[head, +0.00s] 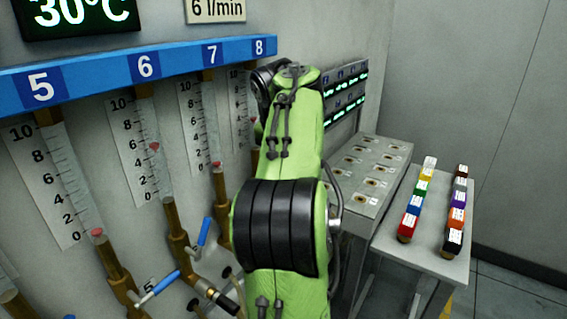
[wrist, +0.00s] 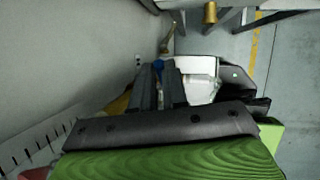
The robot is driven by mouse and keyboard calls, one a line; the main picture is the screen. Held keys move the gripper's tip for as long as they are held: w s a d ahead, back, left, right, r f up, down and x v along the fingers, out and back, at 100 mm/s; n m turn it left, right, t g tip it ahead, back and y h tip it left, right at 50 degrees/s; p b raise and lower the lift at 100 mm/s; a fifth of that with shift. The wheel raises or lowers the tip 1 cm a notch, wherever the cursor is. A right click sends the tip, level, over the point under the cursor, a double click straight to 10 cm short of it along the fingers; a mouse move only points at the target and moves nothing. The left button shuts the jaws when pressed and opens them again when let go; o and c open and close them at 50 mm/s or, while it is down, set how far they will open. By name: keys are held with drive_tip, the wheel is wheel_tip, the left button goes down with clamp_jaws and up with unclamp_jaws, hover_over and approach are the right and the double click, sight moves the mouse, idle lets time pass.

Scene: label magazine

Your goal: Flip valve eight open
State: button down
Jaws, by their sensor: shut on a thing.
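The sign for valve eight (head: 259,47) is at the right end of the blue number rail. Below it, my green arm hides most of that tube and its valve in the head view. In the wrist view, my gripper (wrist: 159,78) has its two dark fingers shut on a blue valve handle (wrist: 159,67), which shows between their tips. A brass fitting (wrist: 168,38) rises just beyond the handle, close to the wall. The handle's exact angle is hard to tell. My fingers are hidden in the head view.
Other blue handles (head: 205,232) stand to the left on brass pipes. The blue number rail (head: 105,72) runs above the tubes. To the right are a grey panel bench (head: 398,147) and a table with coloured blocks (head: 457,216). Floor is free at far right.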

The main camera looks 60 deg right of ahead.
drive_tip(key=shift+f, duration=0.15)
drive_tip(key=c, duration=1.1)
unclamp_jaws()
drive_tip(key=shift+d, duration=0.1)
drive_tip(key=shift+c, duration=0.2)
drive_tip(key=p+v, duration=0.9)
drive_tip(key=v, duration=0.7)
